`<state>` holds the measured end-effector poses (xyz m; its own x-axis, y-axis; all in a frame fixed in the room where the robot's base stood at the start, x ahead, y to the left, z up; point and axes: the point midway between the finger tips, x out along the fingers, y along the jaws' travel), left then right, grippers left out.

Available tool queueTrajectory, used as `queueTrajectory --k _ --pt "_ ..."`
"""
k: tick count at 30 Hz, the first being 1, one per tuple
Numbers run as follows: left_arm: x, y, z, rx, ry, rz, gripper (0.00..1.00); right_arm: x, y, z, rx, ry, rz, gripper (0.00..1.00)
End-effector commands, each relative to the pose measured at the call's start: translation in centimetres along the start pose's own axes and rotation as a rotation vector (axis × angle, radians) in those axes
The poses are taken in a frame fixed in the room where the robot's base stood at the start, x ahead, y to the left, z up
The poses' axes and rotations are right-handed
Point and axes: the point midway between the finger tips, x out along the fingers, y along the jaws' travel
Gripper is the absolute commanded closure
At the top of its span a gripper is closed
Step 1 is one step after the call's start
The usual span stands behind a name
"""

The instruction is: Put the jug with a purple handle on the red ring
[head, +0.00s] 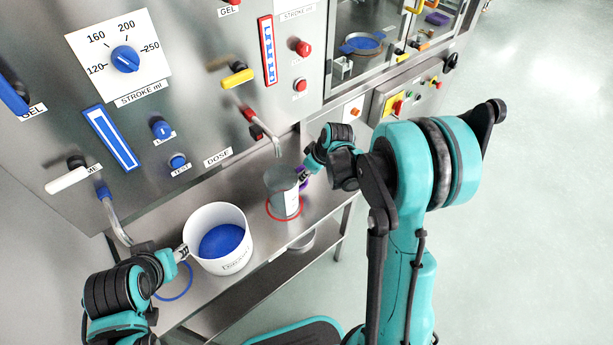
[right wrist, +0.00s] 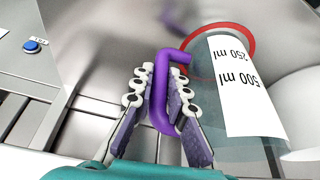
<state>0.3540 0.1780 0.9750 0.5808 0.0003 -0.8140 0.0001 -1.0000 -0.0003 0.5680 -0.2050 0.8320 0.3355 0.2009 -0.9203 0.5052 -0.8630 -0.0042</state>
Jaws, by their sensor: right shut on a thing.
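The clear grey jug (head: 281,180) stands upright over the red ring (head: 272,214) on the steel shelf. The ring's edge shows around the jug's base; I cannot tell whether the base touches it. In the right wrist view the jug (right wrist: 213,120) has a white label and a purple handle (right wrist: 160,95). My right gripper (head: 303,176) comes from the right, its fingers on both sides of the handle, shut on it. My left gripper (head: 183,252) is at the left wall of a white bucket (head: 236,264); its finger opening is unclear.
The bucket holds blue contents (head: 222,240). A blue ring (head: 177,290) lies left of it, partly hidden by my left arm. A metal spout (head: 276,148) hangs just above the jug. The dispenser panel with knobs stands behind. The shelf's front edge is close to the jug.

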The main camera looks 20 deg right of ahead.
Motion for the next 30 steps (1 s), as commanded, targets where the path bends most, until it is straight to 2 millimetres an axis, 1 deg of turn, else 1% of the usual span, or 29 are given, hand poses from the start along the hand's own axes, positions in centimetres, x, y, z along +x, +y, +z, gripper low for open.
queueTrajectory --k 5,8,9,11,12,20,23,26,30 --pt "-0.1 0.0 -0.1 0.000 0.000 0.000 0.60 -0.2 0.0 -0.1 0.000 0.000 0.000 1.00" --pt "0.1 0.0 0.1 0.000 0.000 0.000 0.60 0.2 0.0 0.1 0.000 0.000 0.000 1.00" --pt "0.2 0.0 0.1 0.000 0.000 0.000 0.60 0.2 0.0 0.1 0.000 0.000 0.000 0.83" --pt "0.1 0.0 0.1 0.000 0.000 0.000 0.60 0.1 0.0 0.1 0.000 0.000 0.000 0.67" --pt "0.1 0.0 0.1 0.000 0.000 0.000 0.60 0.1 0.0 0.1 0.000 0.000 0.000 0.65" --pt "0.1 0.0 0.0 0.000 0.000 0.000 0.60 0.1 0.0 0.1 0.000 0.000 0.000 0.65" --pt "-0.3 0.0 -0.2 0.000 0.000 0.000 0.60 -0.4 0.0 -0.1 0.000 0.000 0.000 0.65" --pt "-0.8 0.0 -0.6 0.000 0.000 0.000 0.60 -1.9 0.0 -0.1 0.001 0.000 0.000 0.65" --pt "-1.9 0.0 -1.3 0.000 0.000 0.000 0.60 -5.1 0.0 -0.2 0.001 0.000 0.001 0.65"
